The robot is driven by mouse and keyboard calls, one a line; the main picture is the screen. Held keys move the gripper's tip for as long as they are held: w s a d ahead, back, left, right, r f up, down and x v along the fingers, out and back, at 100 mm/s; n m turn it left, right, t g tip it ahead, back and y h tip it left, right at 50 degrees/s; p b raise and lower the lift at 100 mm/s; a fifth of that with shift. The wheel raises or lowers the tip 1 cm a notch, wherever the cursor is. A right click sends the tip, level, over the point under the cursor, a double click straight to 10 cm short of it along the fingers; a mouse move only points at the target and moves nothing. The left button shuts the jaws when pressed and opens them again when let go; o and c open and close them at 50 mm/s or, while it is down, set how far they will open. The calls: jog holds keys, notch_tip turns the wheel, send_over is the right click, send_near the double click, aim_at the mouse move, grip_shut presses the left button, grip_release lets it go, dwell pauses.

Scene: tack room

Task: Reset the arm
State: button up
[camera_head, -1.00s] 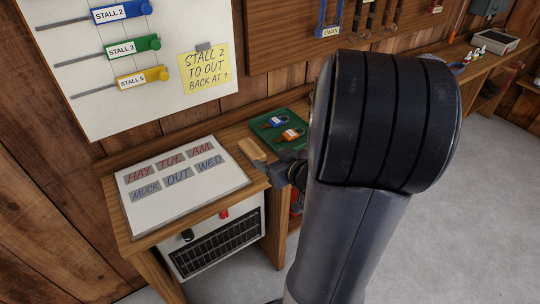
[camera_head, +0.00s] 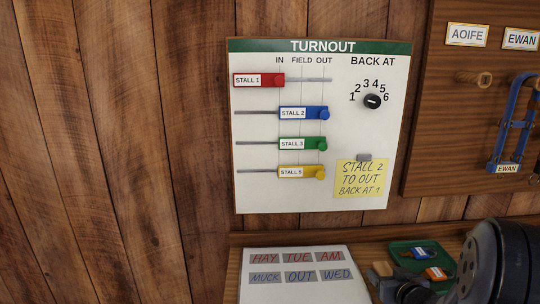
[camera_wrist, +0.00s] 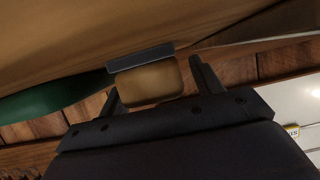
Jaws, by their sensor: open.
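My gripper (camera_head: 392,282) is low at the right in the head view, above the bench, partly hidden by my dark arm. In the wrist view my gripper (camera_wrist: 155,82) has its two dark fingers apart. A small tan block with a grey strip (camera_wrist: 150,82) shows between or just beyond them; I cannot tell whether it touches either. The tan block also shows in the head view (camera_head: 382,268), between the lettered board and the green tray.
The white lettered board (camera_head: 305,290) lies on the bench (camera_head: 290,239). The green tray (camera_head: 398,246) holds a blue and an orange padlock. The turnout board (camera_head: 255,195) with coloured sliders, a dial and a yellow note (camera_head: 360,178) hangs above. A hook panel (camera_head: 440,150) is at right.

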jog(key=shift+r+p, duration=1.05)
jog(key=shift+r, duration=0.5)
jog(key=shift+f, duration=0.15)
